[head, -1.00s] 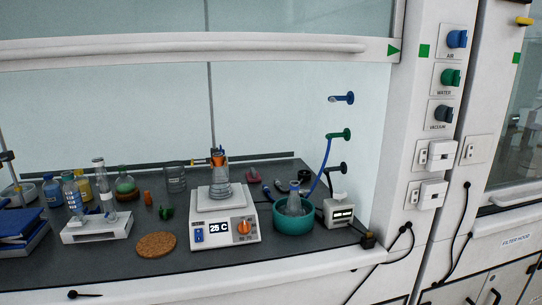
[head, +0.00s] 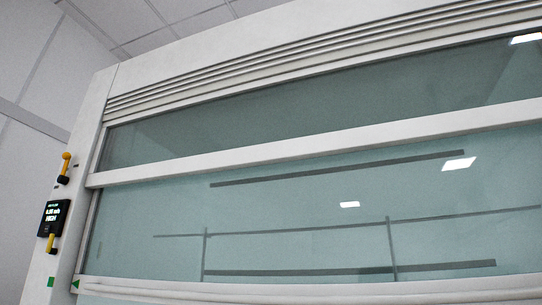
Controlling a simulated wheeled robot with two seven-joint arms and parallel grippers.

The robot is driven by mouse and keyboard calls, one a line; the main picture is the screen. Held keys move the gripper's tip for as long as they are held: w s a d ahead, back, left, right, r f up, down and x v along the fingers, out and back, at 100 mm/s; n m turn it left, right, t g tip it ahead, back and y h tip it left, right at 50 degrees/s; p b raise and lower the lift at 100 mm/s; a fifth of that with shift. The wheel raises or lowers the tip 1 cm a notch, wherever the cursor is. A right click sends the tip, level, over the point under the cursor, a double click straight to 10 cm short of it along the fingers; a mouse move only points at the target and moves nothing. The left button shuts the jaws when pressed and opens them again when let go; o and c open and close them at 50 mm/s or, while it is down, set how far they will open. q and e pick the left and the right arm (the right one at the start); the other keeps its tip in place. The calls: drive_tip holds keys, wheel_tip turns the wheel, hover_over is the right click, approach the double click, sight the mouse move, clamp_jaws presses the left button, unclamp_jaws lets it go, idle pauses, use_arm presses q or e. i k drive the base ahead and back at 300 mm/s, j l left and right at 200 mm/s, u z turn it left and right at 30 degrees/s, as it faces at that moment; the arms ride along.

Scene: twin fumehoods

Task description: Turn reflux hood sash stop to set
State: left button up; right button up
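On the hood's left post (head: 88,135) there are two yellow handles on dark mounts. The upper yellow lever (head: 66,160) points up with a slight tilt, above a black pivot. The lower yellow handle (head: 52,243) sits just below a small black display. I cannot tell for sure from the picture which one is the sash stop, and no set marking is readable. The glass sash (head: 300,225) fills the lower right, with its white bottom rail (head: 300,289) near the lower edge of the view. Neither of my grippers is in view.
The black display (head: 53,217) shows small green and white text, too small to read surely. A green square (head: 51,282) and a green triangle (head: 75,284) mark the post and sash rail. The space left of the post shows only wall and ceiling.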

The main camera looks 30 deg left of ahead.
sight(49, 250)
drive_tip(key=j+u, duration=0.1)
drive_tip(key=u, duration=2.25)
